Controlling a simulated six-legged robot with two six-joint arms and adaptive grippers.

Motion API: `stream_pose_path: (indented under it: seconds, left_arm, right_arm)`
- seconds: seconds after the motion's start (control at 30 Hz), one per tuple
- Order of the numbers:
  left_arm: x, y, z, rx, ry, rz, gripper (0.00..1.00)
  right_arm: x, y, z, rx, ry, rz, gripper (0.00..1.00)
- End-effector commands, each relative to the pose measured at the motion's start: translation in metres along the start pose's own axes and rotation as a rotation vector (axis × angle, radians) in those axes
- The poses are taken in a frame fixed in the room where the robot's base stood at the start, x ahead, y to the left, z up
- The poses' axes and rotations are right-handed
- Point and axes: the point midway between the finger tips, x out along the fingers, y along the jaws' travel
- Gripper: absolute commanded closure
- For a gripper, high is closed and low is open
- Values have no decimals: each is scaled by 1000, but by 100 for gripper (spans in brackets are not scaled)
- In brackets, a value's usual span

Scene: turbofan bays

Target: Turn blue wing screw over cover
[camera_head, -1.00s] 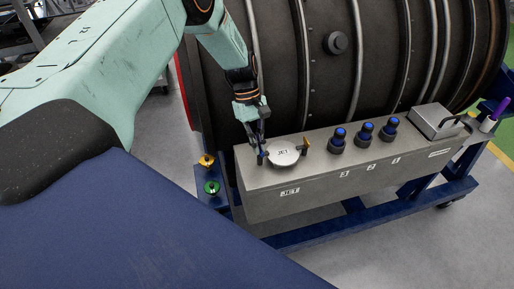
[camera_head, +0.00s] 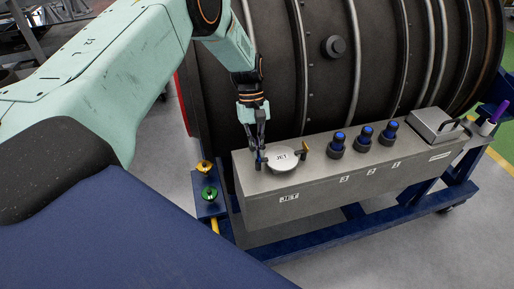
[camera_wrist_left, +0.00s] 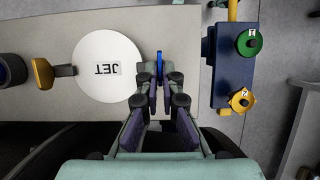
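The round white cover (camera_head: 283,159) marked JET lies on top of the grey box (camera_head: 290,200); it also shows in the wrist view (camera_wrist_left: 108,86). The blue wing screw (camera_wrist_left: 159,62) stands upright beside the cover, on the side away from the yellow wing screw (camera_head: 304,150). My left gripper (camera_head: 260,158) is low over the box at the blue screw. In the wrist view its fingertips (camera_wrist_left: 160,78) stand on either side of the blue wing, with a narrow gap. Contact with it is hard to make out. My right gripper is out of view.
Several blue-topped knobs (camera_head: 364,139) and a grey handled case (camera_head: 434,125) stand further right on the box. A small blue stand (camera_head: 209,208) with yellow and green knobs is at the left. The dark engine barrel (camera_head: 330,80) rises close behind.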

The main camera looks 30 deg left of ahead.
Motion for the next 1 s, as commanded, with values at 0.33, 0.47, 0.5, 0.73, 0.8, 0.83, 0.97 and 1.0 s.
stream_pose_path:
  seconds: [0.33,0.47,0.5,0.73,0.8,0.83,0.97,1.0]
  left_arm:
    - [-1,1,0,1,2,2,73]
    - [-1,0,0,0,1,2,73]
    - [-1,0,0,0,1,1,73]
    - [-11,1,0,0,1,2,73]
    - [-23,1,-1,0,4,4,73]
    - [-29,1,-1,0,3,5,73]
    - [-56,1,-1,1,4,5,73]
    - [-64,1,-1,1,5,5,73]
  right_arm:
    - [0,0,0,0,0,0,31]
    - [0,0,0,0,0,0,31]
    - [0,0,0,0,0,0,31]
    - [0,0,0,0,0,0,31]
    - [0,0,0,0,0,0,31]
    - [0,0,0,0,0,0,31]
    - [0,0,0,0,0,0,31]
    - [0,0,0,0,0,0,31]
